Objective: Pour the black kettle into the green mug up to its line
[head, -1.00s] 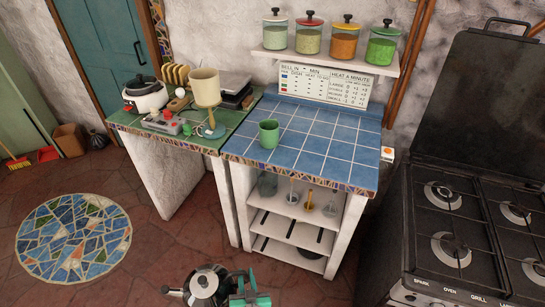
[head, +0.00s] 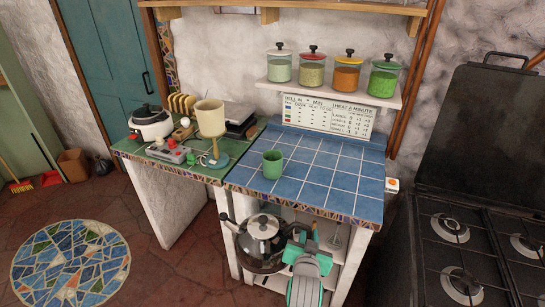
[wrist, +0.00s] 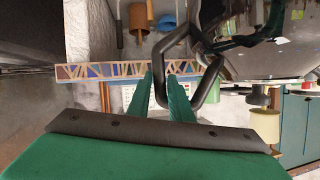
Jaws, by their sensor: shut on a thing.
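The green mug (head: 272,164) stands upright on the blue tiled counter (head: 318,182), left of its middle. What is inside it and its line cannot be made out. The kettle (head: 262,238), steel with a black lid knob, black spout and black base, hangs in front of the counter, below and nearer than the mug. Its spout points left. My gripper (head: 296,238) is at the kettle's right side, with its teal fingers shut on the black handle. The wrist view shows the two green fingers (wrist: 168,95) at the handle loop, with the kettle's shiny body (wrist: 265,45) at the upper right.
A shelf (head: 335,88) with several lidded jars runs above the counter's back. A green side table (head: 200,172) with a lamp, a cooker and a switch box stands left. A black stove (head: 460,250) stands right. The counter's mosaic front edge (head: 330,214) is just above the kettle.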

